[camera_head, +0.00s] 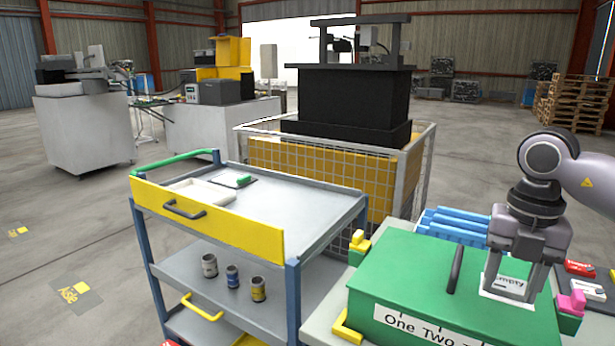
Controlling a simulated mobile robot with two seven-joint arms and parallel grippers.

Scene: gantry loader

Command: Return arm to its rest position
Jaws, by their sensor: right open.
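My right gripper (512,282) comes in from the right and points down over the right part of a green box (420,262). Its two fingers are apart, one on each side of a white label plate on the box top. I cannot tell whether the fingertips touch the box. The box has a dark handle (455,269) on top and a white strip reading "One Two" on its front. It stands on a light table at the lower right. My left gripper is not in view.
Left of the table stands a cart (300,218) with a yellow front panel and several cans below. Blue pieces (453,226) lie behind the green box; a red item (579,268) and a pink block (571,303) are on its right.

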